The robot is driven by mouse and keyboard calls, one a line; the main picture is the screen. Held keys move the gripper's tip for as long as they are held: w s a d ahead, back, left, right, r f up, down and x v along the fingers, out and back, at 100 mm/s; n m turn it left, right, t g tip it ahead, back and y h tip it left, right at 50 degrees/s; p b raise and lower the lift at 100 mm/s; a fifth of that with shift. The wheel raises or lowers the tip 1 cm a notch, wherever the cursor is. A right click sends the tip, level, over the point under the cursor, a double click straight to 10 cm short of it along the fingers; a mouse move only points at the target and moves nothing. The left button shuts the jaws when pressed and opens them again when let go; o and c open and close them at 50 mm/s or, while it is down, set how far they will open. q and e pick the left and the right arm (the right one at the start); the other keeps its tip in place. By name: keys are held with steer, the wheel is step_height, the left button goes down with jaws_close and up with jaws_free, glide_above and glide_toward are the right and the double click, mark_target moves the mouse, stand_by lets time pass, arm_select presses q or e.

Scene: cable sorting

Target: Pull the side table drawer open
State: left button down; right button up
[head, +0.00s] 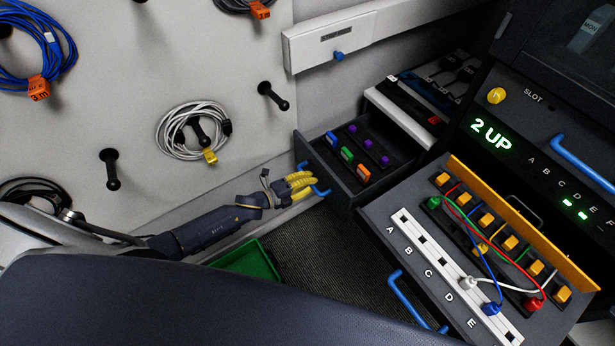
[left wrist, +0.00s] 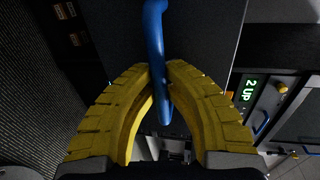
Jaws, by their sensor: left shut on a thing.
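The side table drawer (head: 334,180) is pulled out from its cabinet, and coloured blocks show inside it. Its blue handle (head: 321,192) is on the drawer's front. My left gripper (head: 308,184), with yellow fingers, is shut on this handle. In the left wrist view the blue handle (left wrist: 154,45) runs down between the yellow fingertips (left wrist: 160,80), against the dark drawer front (left wrist: 205,35). My right gripper is in neither view.
A tilted panel (head: 390,215) with cables and a blue handle (head: 410,300) stands to the right. A green bin (head: 250,262) is on the floor below my left arm. Pegs with coiled cables (head: 185,130) are on the left wall.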

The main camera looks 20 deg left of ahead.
arm_select(q)
steer(key=shift+s+a, duration=0.1)
stand_by(0.3)
steer(key=c, duration=1.4)
jaws_free()
steer(key=v, duration=1.2)
steer(key=shift+f, duration=0.1)
